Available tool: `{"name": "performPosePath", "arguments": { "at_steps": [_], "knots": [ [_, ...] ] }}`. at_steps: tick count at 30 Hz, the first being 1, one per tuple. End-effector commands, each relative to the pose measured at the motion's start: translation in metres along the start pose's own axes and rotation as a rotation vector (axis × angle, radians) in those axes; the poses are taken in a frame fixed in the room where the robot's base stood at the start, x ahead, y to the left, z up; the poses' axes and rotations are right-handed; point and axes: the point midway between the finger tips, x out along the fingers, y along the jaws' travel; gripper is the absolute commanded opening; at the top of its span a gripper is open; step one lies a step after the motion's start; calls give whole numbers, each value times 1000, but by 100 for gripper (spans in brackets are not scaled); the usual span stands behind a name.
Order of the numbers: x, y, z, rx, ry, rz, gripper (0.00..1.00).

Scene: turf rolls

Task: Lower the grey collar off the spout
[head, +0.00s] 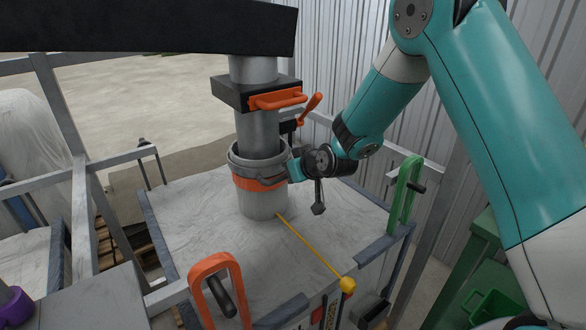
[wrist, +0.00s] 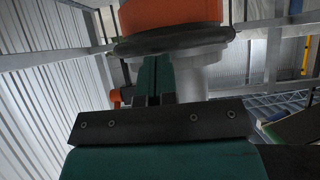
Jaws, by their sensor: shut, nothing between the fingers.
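The metal spout (head: 257,130) hangs upright from a dark overhead beam. The grey collar (head: 240,162) surrounds its lower end, with an orange band (head: 258,184) around it and pale fabric (head: 262,205) below. My gripper (head: 292,172) is shut and empty at the collar's right side; whether it touches cannot be told. In the wrist view, my closed fingers (wrist: 153,82) point towards a dark rim (wrist: 175,43) beside an orange part (wrist: 170,12). A pale cylinder (wrist: 195,78) shows behind them. The collar's far side is hidden.
A black block with an orange handle (head: 278,99) sits on the spout above. An orange lever (head: 311,104) sticks out above my wrist. A green handle (head: 404,195) and an orange handle (head: 217,285) stand on the frame. A yellow rod (head: 315,250) crosses the white bag top.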

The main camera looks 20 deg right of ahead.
Motion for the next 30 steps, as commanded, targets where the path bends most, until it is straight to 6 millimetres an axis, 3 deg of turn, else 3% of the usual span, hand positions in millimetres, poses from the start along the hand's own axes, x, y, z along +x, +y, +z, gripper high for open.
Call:
{"name": "performPosePath", "arguments": {
  "at_steps": [8, 24, 30],
  "knots": [
    [4, 0, 6, 0, -1, 0, 0],
    [60, 0, 91, 1, -1, 0, 0],
    [65, 0, 98, 1, -1, 0, 0]
  ]
}}
